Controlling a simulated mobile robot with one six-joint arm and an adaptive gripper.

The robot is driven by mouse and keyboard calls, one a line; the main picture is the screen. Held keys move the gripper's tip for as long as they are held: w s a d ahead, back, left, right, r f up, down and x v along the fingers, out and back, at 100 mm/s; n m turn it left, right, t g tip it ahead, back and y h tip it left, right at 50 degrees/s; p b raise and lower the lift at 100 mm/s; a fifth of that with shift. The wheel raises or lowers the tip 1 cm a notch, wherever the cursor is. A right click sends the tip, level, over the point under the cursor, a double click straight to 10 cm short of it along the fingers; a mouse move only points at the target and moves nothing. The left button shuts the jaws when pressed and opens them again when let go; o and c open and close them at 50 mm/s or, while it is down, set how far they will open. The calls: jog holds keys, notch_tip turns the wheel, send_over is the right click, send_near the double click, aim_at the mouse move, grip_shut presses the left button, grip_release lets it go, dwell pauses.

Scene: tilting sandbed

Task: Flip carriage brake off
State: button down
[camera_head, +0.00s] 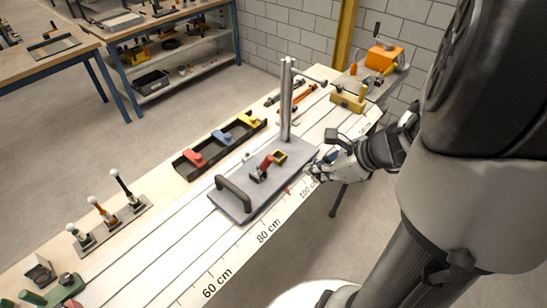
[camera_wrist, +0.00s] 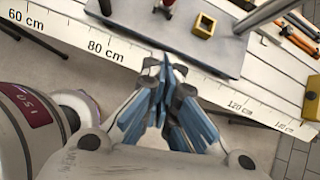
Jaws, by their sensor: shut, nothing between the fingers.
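The carriage is a flat grey plate (camera_head: 264,190) on the white scaled bench, with an arched dark handle (camera_head: 234,192) at its near end and a tall grey post (camera_head: 286,100) at its far end. A red lever (camera_head: 267,162), apparently the brake, stands tilted on the plate beside a small yellow block (camera_head: 280,156). My gripper (camera_head: 316,171) is shut and empty at the plate's right edge, apart from the lever. In the wrist view, the blue-padded fingers (camera_wrist: 165,78) are together below the plate's edge (camera_wrist: 215,52); the lever (camera_wrist: 168,3) is cut off at the top.
A dark tray (camera_head: 186,172) with red, blue and yellow pieces lies behind the carriage. Several ball-topped levers (camera_head: 100,212) stand at the left. A yellow block (camera_head: 347,103) and an orange box (camera_head: 384,57) are at the far end. The bench's front scale strip (camera_head: 240,256) is clear.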

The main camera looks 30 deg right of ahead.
aim_at(264, 166)
jog(key=shift+w+f, duration=0.1)
jog(key=w+a+f+b, duration=0.4)
jog(key=w+f+b, duration=0.1)
jog(key=w, duration=0.3)
jog(key=shift+w+a+f, duration=0.3)
jog(key=shift+f, duration=0.2)
jog(key=shift+r+p, duration=0.2)
jog(key=shift+p, duration=0.25)
jog(key=shift+w+r+g+p, duration=0.1)
jog(key=shift+w+g+p, duration=0.15)
jog(key=shift+p, duration=0.6)
